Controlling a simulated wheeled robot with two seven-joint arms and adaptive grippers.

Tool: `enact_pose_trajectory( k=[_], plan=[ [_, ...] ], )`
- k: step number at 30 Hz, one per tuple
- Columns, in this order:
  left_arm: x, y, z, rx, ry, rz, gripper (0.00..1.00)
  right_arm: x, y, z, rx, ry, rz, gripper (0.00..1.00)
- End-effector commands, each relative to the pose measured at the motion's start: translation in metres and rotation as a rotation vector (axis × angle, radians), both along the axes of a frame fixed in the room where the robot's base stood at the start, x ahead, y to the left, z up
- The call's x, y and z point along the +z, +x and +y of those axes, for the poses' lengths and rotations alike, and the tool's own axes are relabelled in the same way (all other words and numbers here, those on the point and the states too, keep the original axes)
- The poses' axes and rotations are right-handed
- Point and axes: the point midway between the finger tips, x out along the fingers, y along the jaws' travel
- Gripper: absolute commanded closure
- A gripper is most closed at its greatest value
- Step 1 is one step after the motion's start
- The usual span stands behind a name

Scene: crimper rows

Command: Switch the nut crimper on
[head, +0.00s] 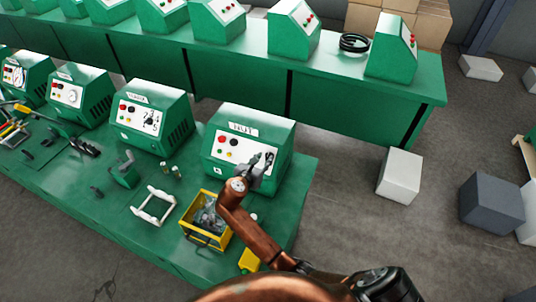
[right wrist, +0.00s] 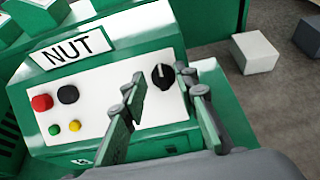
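The nut crimper is a green box (head: 279,142) with a NUT label, at the right end of the front bench. In the right wrist view its white panel (right wrist: 110,92) carries a red button (right wrist: 42,102), a black button (right wrist: 68,94), small green and yellow buttons, and a black rotary knob (right wrist: 163,76) with its white mark roughly upright. My right gripper (head: 262,161) is in front of the panel's right side. Its fingers (right wrist: 160,86) are open, and the knob shows between their tips. I cannot tell whether they touch it. My left gripper is out of view.
Similar green machines (head: 152,115) stand to the left. A yellow bin (head: 188,232) of parts and a white frame (head: 153,205) lie on the front bench (head: 120,230). A back bench (head: 330,82) holds more machines. Boxes (head: 400,176) stand on the floor at right.

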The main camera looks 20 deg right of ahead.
Motion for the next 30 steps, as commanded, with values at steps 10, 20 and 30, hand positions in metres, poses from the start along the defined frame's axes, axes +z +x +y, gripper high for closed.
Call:
enact_pose_trajectory(
  k=[10, 20, 30],
  plan=[
    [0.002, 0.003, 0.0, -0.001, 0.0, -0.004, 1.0, -0.018, 0.029, -0.033, 0.0, 0.001, 0.0, 0.72],
    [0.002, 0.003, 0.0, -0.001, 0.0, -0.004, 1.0, -0.021, 0.033, -0.037, 0.0, 0.004, -0.001, 0.72],
    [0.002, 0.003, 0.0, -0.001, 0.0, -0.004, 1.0, -0.021, 0.032, -0.037, 0.0, 0.004, 0.0, 0.93]
  ],
)
